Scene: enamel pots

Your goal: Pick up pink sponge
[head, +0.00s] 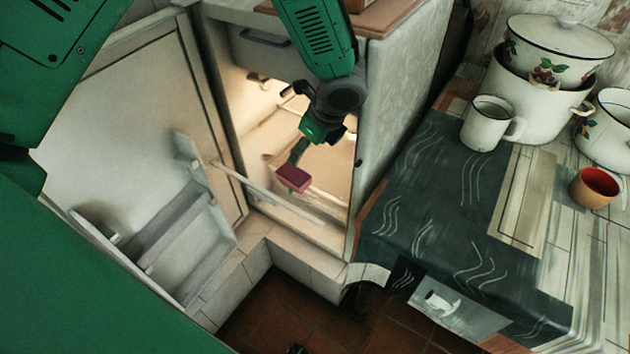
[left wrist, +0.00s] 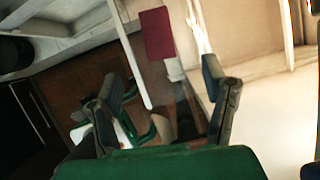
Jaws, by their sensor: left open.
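The pink sponge (head: 293,178) is a small dark pink-red block in front of the lit inside of the open fridge, near a pale shelf bar in the head view. My left gripper (head: 299,153) reaches down from the top of that view and ends just above the sponge. In the left wrist view the sponge (left wrist: 157,33) lies beyond the two spread fingers (left wrist: 163,76), near the top middle. The fingers are open with nothing seen between them. I cannot tell exactly what the sponge rests on. My right gripper is not clearly seen.
The fridge door (head: 125,130) stands open at left, with door shelves (head: 165,240) low on it. The fridge side wall (head: 400,95) bounds the right. A table with a dark cloth (head: 440,200) holds a white mug (head: 487,124), an orange cup (head: 594,188) and enamel pots (head: 535,95).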

